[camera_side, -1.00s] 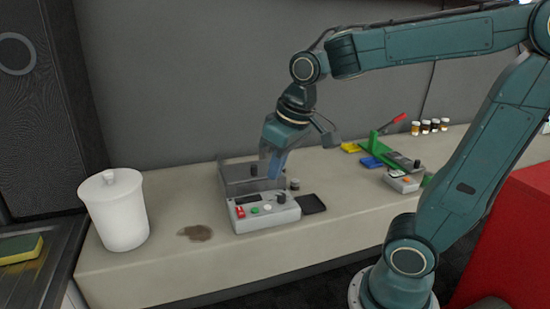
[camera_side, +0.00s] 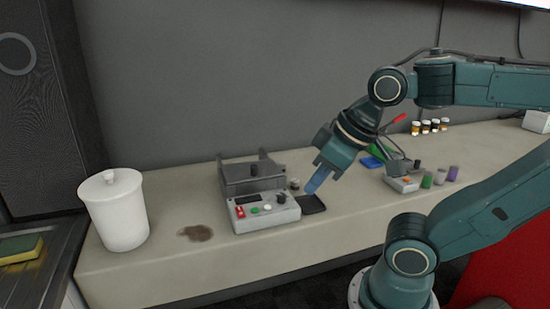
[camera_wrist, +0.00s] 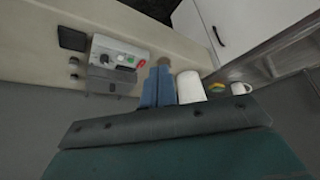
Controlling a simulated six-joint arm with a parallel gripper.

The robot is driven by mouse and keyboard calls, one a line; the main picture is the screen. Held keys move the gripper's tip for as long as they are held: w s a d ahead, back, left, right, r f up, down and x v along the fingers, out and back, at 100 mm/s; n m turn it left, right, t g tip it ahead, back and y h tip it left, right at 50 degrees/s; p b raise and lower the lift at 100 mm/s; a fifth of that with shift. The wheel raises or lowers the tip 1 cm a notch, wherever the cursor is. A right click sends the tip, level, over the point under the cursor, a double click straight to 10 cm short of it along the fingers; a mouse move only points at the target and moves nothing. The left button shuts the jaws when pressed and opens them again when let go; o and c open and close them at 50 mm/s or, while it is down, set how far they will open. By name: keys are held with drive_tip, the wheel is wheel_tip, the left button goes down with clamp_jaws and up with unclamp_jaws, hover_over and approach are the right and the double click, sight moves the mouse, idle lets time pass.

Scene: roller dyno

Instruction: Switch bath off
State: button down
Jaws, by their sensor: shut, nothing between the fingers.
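The bath (camera_side: 252,177) is a grey metal unit standing on the bench. Its light control box (camera_side: 263,211) is at the front, with a red switch (camera_side: 240,212), a green button, a white button and a dark knob (camera_side: 281,198). In the wrist view the control box (camera_wrist: 120,53) is upper left of my fingers, with the red switch (camera_wrist: 142,63) at its right end. My gripper (camera_side: 312,188) is shut and empty, tilted down above the black pad right of the box. Its blue fingers also show in the wrist view (camera_wrist: 158,88). The switch's position is too small to tell.
A white lidded jar (camera_side: 115,212) and a brown stain (camera_side: 195,233) are left of the bath. A black pad (camera_side: 311,204) lies at its right. Farther right are a small device (camera_side: 403,182), coloured cylinders (camera_side: 440,176) and small bottles (camera_side: 430,126).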

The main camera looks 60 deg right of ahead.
drive_tip(key=shift+w, duration=0.1)
drive_tip(key=m+g, duration=0.5)
drive_tip(key=m, duration=0.4)
hover_over(240, 212)
drive_tip(key=d, duration=0.2)
wheel_tip(240, 212, down, 3)
drive_tip(key=shift+w+d+f+g, duration=0.1)
drive_tip(key=shift+w+f+g, duration=0.2)
drive_tip(key=shift+w, duration=0.4)
wheel_tip(240, 212, down, 14)
idle(0.5)
drive_tip(key=shift+f, duration=0.1)
